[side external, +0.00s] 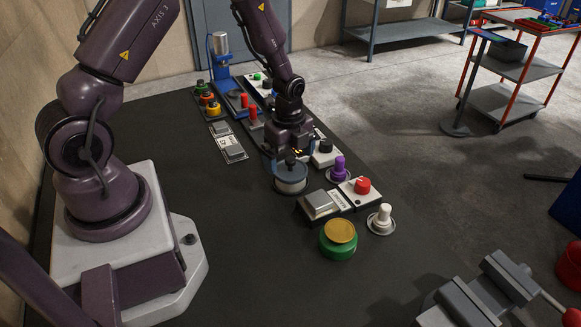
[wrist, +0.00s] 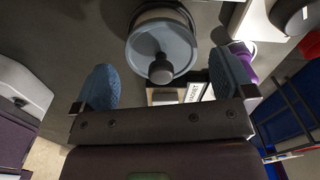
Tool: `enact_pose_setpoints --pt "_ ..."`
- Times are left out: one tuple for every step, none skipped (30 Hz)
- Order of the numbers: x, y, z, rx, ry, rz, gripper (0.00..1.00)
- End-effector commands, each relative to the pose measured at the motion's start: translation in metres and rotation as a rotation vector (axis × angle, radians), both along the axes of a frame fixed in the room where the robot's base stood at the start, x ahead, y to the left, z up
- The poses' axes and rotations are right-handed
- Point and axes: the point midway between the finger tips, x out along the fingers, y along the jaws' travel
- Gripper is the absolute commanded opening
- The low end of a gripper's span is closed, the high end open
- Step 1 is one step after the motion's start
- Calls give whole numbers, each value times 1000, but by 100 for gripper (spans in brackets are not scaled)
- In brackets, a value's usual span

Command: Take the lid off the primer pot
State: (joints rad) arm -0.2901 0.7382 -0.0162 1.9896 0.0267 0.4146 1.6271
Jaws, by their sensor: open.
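A round pot with pale sides (side external: 291,187) stands on the dark bench; I take it as the primer pot. Its flat blue-grey lid (wrist: 178,42) is on, with a dark round knob (wrist: 160,68) in the middle. My gripper (side external: 287,160) points down over the lid. Its blue pads are spread wide, one on each side of the knob in the side view, and nothing is between them that they touch. In the wrist view my gripper (wrist: 164,75) frames the knob, which lies toward the far side. The exact height gap is hard to tell.
A purple knob (side external: 338,168), a red button box (side external: 361,188), a grey push plate (side external: 320,203), a white knob (side external: 381,217) and a green, gold-topped round piece (side external: 338,240) stand close by on the right. Several coloured controls (side external: 209,100) lie behind.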

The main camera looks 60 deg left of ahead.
Motion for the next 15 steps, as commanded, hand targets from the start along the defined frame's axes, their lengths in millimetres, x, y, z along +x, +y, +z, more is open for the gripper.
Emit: enact_pose_setpoints --pt "0 0 -9 -1 3 -1 100" --pt "0 0 -12 0 2 -2 100" --pt "0 0 -16 1 2 -2 100" --pt "0 0 -18 1 1 -2 100" --pt "0 0 -20 1 0 -1 100" --pt "0 0 -21 1 -1 -1 100" --pt "0 0 -22 1 -1 -1 100" --pt "0 0 -22 0 -1 -1 100" --pt "0 0 -22 0 -1 -1 100" --pt "0 0 -22 0 -1 -1 100" --pt "0 0 -22 0 -1 -1 100" --pt "0 0 -22 0 -1 0 100" --pt "0 0 -22 0 -1 0 95" --pt "0 0 -22 0 -1 -1 88" --pt "0 0 -22 0 -1 -1 79"
